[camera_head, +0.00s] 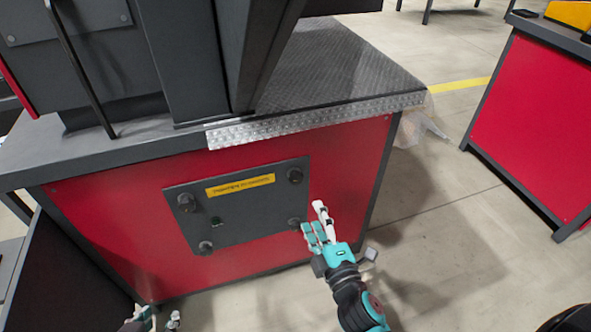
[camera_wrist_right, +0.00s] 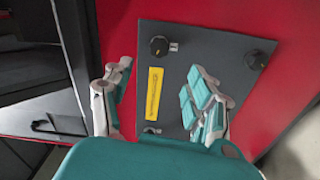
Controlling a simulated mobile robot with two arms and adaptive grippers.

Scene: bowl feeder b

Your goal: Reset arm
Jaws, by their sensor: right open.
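My right gripper (camera_head: 317,220) reaches in from the bottom in front of the control panel's lower right corner. It is open and empty; in the right wrist view its two fingers stand wide apart (camera_wrist_right: 160,90), with the panel behind them. My left gripper (camera_head: 158,318) shows only in part at the bottom edge of the head view. Its two fingertips are apart with nothing seen between them. The dark control panel (camera_head: 240,208) is on the red machine front.
The red machine cabinet (camera_head: 345,170) has a grey top with a metal plate edge (camera_head: 320,122) and dark columns above. Another red cabinet (camera_head: 535,120) stands at the right. Grey floor (camera_head: 440,220) between them is clear. A dark panel (camera_head: 60,280) stands at the lower left.

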